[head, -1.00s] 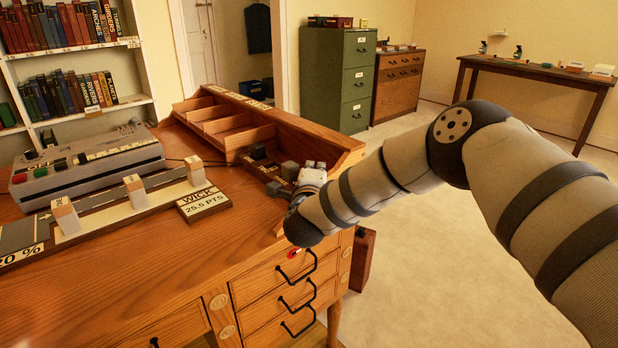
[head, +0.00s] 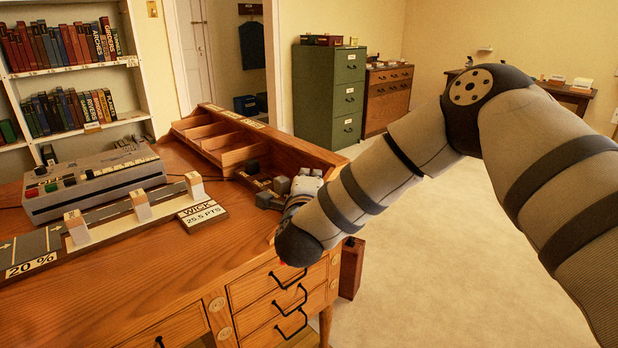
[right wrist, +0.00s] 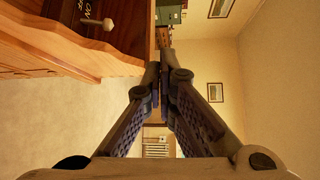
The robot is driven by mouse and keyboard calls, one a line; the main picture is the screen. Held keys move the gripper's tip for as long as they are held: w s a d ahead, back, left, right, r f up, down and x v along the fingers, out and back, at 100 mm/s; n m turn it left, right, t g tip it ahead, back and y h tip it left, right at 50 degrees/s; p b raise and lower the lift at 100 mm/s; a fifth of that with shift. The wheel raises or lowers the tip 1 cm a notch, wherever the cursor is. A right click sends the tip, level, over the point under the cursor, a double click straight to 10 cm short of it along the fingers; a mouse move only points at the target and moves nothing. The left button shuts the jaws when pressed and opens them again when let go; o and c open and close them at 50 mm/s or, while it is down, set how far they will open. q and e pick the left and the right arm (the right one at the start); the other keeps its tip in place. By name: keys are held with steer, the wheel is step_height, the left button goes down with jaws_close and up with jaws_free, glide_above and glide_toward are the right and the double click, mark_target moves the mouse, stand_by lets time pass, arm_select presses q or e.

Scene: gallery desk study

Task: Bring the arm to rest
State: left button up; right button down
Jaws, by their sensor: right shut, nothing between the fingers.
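My right arm reaches in from the right in the head view, over the right end of the wooden desk (head: 150,275). Its gripper (head: 272,194) is at the desk's right side, close to the small compartments; whether it touches anything there I cannot tell. In the right wrist view the two dark fingers of this gripper (right wrist: 163,52) come together at their tips, with nothing between them. My left gripper is not in view.
On the desk are a raised wooden organizer (head: 225,140), a grey control box (head: 95,180), a model bridge (head: 140,208) and a WICK sign (head: 202,213). A green filing cabinet (head: 328,95) stands behind. Open floor (head: 430,240) lies right of the desk.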

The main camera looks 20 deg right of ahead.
steer(key=s+a+f+n+g+y, duration=0.35)
steer(key=s+f+n, duration=0.35)
steer(key=s+f, duration=0.45)
steer(key=s+a+f+n+g+y, duration=0.3)
steer(key=s+f+n, duration=0.45)
steer(key=f, duration=0.75)
steer(key=s+d+f+n+g, duration=0.1)
steer(key=s+d+n+g, duration=0.1)
steer(key=s, duration=0.8)
steer(key=s+d+f+n+g, duration=0.1)
steer(key=s+n+g, duration=0.3)
steer(key=s, duration=0.7)
steer(key=s+d+f+n+g, duration=0.2)
steer(key=s+f+n+g, duration=0.1)
steer(key=s, duration=0.8)
steer(key=shift+d+g+y, duration=0.35)
steer(key=shift+g+y, duration=0.1)
steer(key=shift+g, duration=0.3)
